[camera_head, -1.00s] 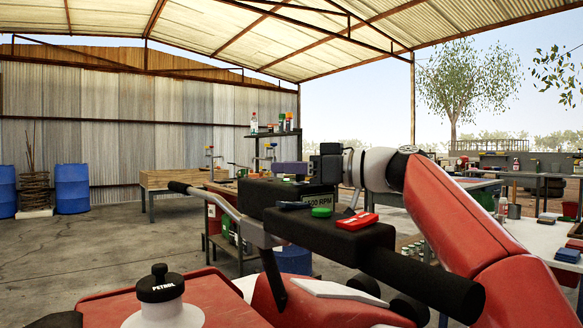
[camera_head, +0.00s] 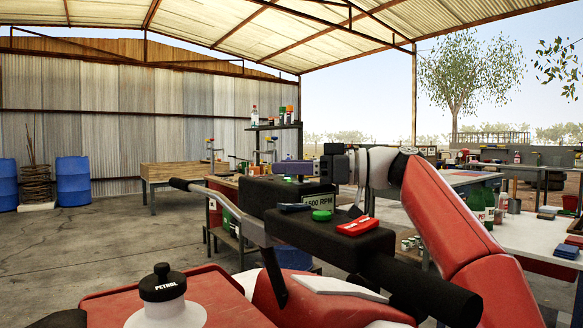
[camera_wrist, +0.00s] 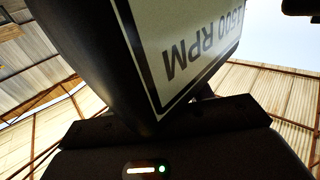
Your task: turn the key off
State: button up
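I cannot make out a key for certain. My gripper (camera_head: 324,168) is behind the console, past the display, and its fingers are not clear there. In the wrist view the display (camera_wrist: 195,50) is very close and upside down, above my dark gripper body. The fingertips do not show.
A white bottle with a black "PETROL" cap (camera_head: 163,284) stands in front. Benches with tools stand behind.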

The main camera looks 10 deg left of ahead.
jog(key=d, duration=0.7)
jog(key=shift+w+d+b, duration=0.25)
jog(key=shift+d+b, duration=0.1)
jog(key=shift+d, duration=0.05)
